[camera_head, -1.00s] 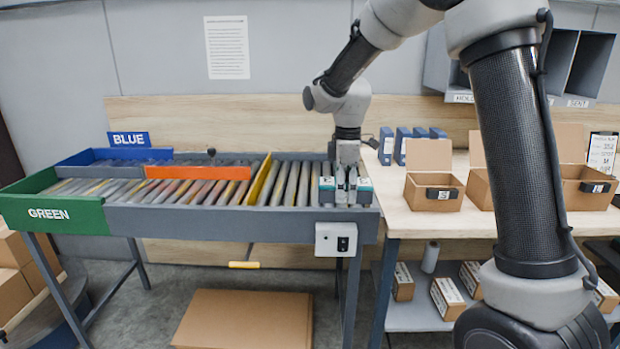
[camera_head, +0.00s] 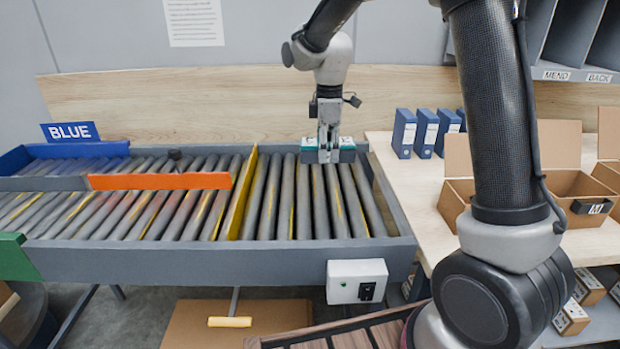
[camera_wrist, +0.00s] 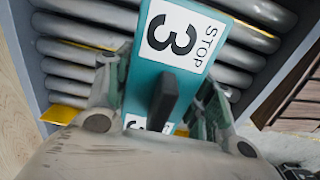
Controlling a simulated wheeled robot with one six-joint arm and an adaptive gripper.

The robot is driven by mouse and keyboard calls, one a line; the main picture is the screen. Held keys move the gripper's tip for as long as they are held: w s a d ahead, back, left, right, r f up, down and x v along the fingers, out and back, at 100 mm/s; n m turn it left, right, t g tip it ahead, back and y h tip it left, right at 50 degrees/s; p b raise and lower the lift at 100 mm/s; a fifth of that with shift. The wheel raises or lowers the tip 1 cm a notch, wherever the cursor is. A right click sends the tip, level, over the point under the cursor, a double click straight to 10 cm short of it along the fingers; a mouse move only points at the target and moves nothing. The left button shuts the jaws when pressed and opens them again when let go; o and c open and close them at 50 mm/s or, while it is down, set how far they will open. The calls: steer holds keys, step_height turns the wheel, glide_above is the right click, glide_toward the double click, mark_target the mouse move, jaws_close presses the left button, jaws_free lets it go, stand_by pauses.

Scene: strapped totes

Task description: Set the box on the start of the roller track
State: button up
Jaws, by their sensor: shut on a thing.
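My gripper (camera_head: 328,152) is shut on a teal box (camera_head: 346,150). In the head view the box appears small, over the right-hand end of the roller track, by its back rail. In the wrist view the box (camera_wrist: 160,72) sits between the fingers, with a white "STOP 3" label (camera_wrist: 185,35) and a dark handle-like piece facing the camera. The roller track (camera_head: 290,252) has grey rollers and a grey frame. Rollers show beneath the box in the wrist view. I cannot tell whether the box touches them.
A yellow bar (camera_head: 240,205) and an orange bar (camera_head: 160,181) divide the track farther left. A blue-sided lane (camera_head: 75,148) lies beyond. A wooden table (camera_head: 412,195) with blue binders and open cartons stands at right. The rollers right of the yellow bar are clear in front of the box.

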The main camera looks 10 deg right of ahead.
glide_above(325, 189)
step_height(325, 189, down, 5)
steer(key=shift+f, duration=2.45)
steer(key=shift+f, duration=0.15)
steer(key=o, duration=1.2)
steer(key=shift+o, duration=0.2)
